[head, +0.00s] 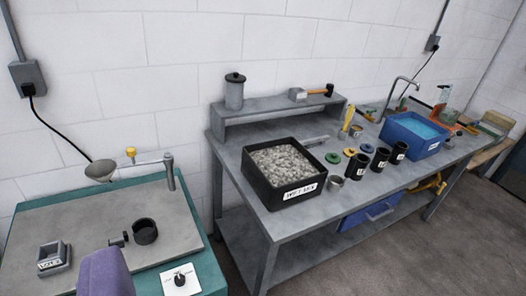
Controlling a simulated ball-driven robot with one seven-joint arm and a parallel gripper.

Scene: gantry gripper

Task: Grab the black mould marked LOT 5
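Several dark items here carry white labels. A small dark square mould (53,252) sits at the left of the teal-edged bench, and its label seems to begin with LOT; the number is too small to read surely. Three black cylinders stand in a row on the grey table: a left one (359,168), a middle one (379,162) and a right one (398,154). Their labels are too small to read, so I cannot tell which is LOT 5. My gripper's fingertips do not show. A purple block at the bottom left edge may be part of me.
The grey table holds a black box of pale granules (293,193), small coloured discs and a blue basin (412,140).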

